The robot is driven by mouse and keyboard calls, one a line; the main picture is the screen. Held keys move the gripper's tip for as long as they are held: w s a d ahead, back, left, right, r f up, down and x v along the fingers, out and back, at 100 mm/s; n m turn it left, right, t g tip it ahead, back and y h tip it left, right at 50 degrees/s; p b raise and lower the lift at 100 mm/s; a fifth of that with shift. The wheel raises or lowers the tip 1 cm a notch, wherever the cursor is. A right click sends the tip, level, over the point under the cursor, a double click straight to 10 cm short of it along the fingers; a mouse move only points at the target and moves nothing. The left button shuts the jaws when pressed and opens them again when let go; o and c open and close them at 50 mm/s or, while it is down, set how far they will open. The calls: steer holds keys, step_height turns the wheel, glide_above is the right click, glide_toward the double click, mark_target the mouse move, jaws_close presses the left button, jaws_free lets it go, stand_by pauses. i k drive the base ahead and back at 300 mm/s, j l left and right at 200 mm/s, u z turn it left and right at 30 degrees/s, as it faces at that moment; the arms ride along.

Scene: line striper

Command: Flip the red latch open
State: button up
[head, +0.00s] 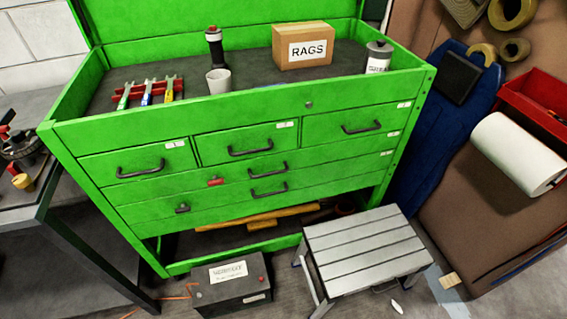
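A small red latch (215,182) sits on the front of the green tool chest (165,134), on the wide drawer front (150,188) below the top row of drawers. It looks like a short bar lying roughly level against the drawer face. It is too small here to tell how it is turned. A black drawer handle (269,189) is to its right, and a small dark knob (182,208) is lower to its left. My gripper is not in view.
A grey step stool (362,246) and a dark labelled box (232,284) stand on the floor in front of the chest. A dark workbench (50,215) is at the left. The chest top holds a RAGS box (303,48), a cup (219,81) and a canister (378,57).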

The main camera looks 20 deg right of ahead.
mark_target(215, 182)
steer(key=i+j, duration=0.15)
steer(key=j, duration=0.25)
steer(key=i+j, duration=0.15)
steer(key=j, duration=0.2)
steer(key=i+j, duration=0.15)
steer(key=j, duration=0.25)
